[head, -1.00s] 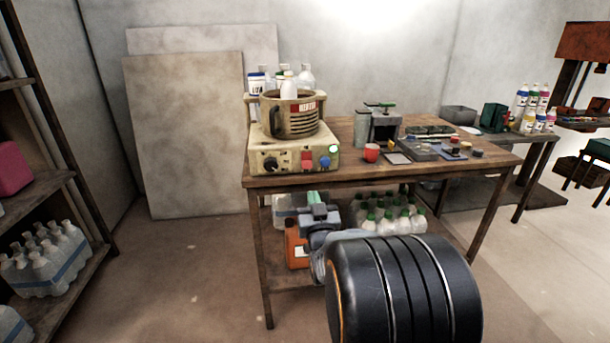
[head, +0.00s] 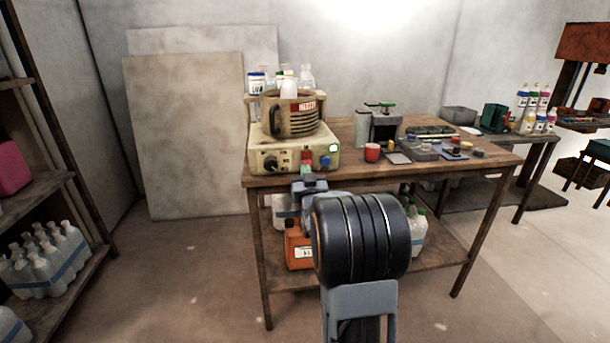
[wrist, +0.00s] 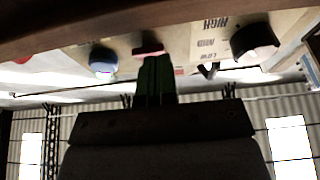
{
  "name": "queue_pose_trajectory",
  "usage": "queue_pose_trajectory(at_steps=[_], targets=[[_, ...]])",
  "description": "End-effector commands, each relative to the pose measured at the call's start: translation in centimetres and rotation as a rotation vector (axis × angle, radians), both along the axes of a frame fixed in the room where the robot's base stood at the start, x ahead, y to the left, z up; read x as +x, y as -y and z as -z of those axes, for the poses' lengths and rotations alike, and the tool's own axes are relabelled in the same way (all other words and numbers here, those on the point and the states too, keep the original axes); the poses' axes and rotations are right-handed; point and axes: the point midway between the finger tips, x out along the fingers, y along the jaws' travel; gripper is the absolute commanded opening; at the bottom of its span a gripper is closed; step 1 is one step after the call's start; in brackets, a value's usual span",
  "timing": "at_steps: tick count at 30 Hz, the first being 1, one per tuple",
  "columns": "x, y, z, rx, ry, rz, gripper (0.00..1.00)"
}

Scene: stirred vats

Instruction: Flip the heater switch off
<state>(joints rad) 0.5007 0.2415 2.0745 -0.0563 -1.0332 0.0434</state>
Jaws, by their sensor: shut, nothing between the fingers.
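The heater is a beige unit (head: 262,150) on the near left corner of the wooden table, with a round brown pot on top. Its front panel has a black knob (head: 270,163), a red part (head: 306,156) and a blue knob (head: 325,162). A lit green lamp (head: 333,148) is at the right. The wrist view shows the black knob (wrist: 255,42), a small dark lever (wrist: 208,70), the red part (wrist: 148,50) and the blue knob (wrist: 103,62). My gripper (wrist: 155,60) is shut and empty, its green fingers at the red part. Contact cannot be told.
The wooden table edge (head: 390,178) lies right of my arm. A red cup (head: 372,152) stands right of the heater. An orange jug (head: 298,246) and bottles are on the lower shelf. Floor to the left (head: 190,270) is clear.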

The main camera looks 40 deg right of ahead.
Motion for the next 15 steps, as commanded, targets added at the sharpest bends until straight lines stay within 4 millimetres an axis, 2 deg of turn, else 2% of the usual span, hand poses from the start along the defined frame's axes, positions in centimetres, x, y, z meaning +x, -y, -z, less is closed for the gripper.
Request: queue_pose_trajectory(at_steps=[11,15], targets=[[0.16,0.07,0.14,0.0,-0.001,0.0,0.0],[0.32,0.14,0.77,-0.007,0.014,0.0,0.0]])
